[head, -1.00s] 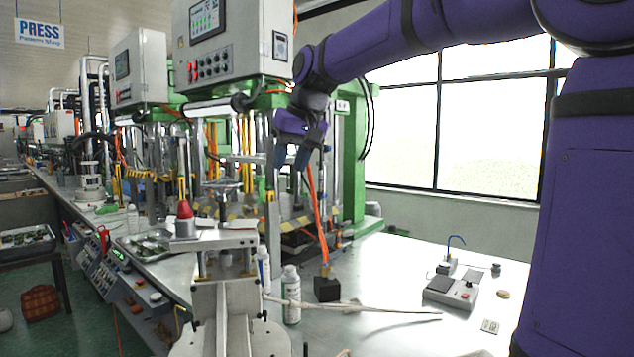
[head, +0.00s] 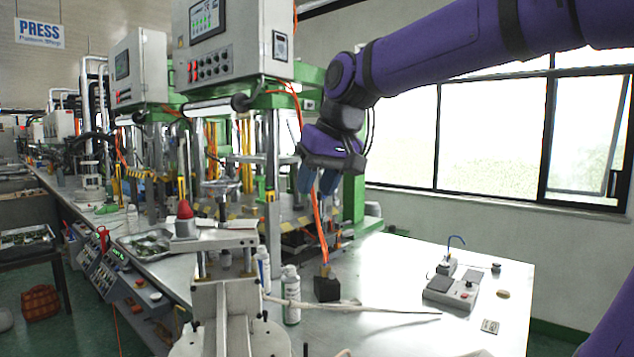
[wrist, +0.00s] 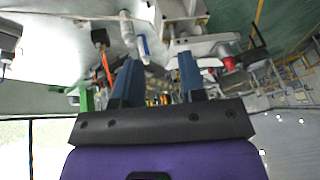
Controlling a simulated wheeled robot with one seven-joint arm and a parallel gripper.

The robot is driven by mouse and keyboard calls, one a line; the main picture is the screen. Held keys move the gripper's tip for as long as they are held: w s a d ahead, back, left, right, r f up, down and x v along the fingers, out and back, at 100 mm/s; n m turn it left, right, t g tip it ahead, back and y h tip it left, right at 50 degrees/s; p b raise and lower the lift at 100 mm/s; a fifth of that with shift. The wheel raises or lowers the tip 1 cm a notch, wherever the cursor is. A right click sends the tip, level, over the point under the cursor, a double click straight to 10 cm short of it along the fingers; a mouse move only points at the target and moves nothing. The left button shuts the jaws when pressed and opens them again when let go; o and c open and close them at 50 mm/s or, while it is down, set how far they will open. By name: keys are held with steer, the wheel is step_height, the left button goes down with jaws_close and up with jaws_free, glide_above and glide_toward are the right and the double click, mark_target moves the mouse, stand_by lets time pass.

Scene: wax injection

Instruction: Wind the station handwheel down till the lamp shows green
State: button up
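My gripper (head: 317,183) hangs in front of the nearest green press, with its two blue fingers apart and nothing between them. The fingers also show in the wrist view (wrist: 157,68), spread open. A flat round disc (head: 222,187) sits on the press frame to the left of my gripper; I cannot tell whether it is the handwheel. A red dome (head: 184,209) stands on a metal plate at the front of the bench; I cannot tell whether it is the lamp. Something red also shows in the wrist view (wrist: 229,64). No clearly green-lit lamp can be made out.
A white bottle (head: 291,294) and a black block (head: 326,286) with an orange hose stand on the bench. A grey control box (head: 452,291) with a red button lies to the right. The bench top (head: 400,258) between is mostly clear. A control cabinet (head: 235,50) hangs above.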

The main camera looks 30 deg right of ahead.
step_height(320, 180, up, 6)
steer(key=n+g+y, duration=0.1)
steer(key=n, duration=0.8)
glide_above(222, 201)
steer(key=s+d, duration=0.2)
steer(key=d, duration=0.1)
steer(key=shift+r, duration=0.15)
steer(key=shift+w+y, duration=0.2)
steer(key=shift+y, duration=0.1)
steer(key=x, duration=1)
steer(key=shift+f, duration=0.4)
steer(key=shift+c, duration=0.5)
steer(key=c, duration=0.6)
